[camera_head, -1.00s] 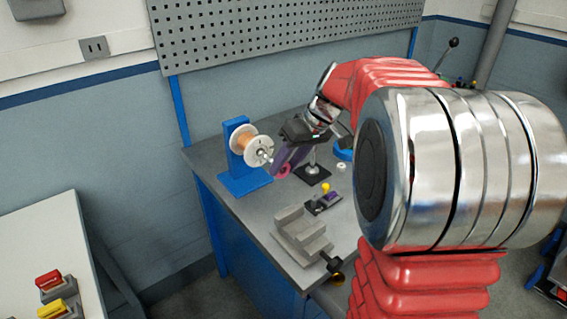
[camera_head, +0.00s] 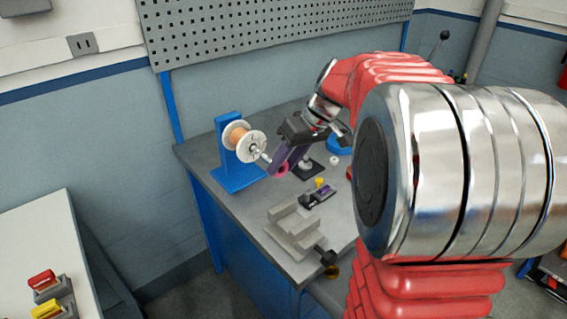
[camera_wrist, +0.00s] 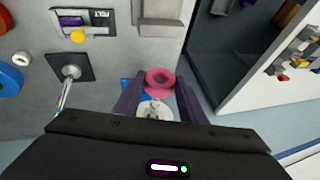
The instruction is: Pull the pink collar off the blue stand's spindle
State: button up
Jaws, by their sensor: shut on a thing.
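The blue stand (camera_head: 238,178) stands upright on the bench with a copper-coloured spool (camera_head: 237,137) with white flanges on its spindle (camera_head: 264,157). My gripper (camera_head: 276,167) is shut on the pink collar (camera_head: 283,170), just right of the spindle's tip. In the wrist view the pink collar (camera_wrist: 160,80) sits between the two purple fingertips, its hole open to view. A white flange (camera_wrist: 155,111) shows close below it. The collar looks clear of the spindle tip, but I cannot tell exactly how wide the gap is.
A grey stepped block (camera_head: 295,228) is at the bench's front. A small fixture with a yellow knob (camera_head: 319,183) stands behind it, and a black-based post (camera_head: 306,168) further back. A blue round thing (camera_head: 339,145) lies at the right. The bench's left edge is near the stand.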

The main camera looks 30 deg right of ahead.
jog(key=shift+s, duration=0.1)
jog(key=shift+s+d, duration=0.15)
jog(key=shift+s, duration=0.5)
jog(key=shift+s, duration=0.15)
jog(key=shift+s+d, duration=0.2)
jog(key=shift+s, duration=0.7)
jog(key=shift+s+d, duration=0.2)
jog(key=shift+s, duration=0.7)
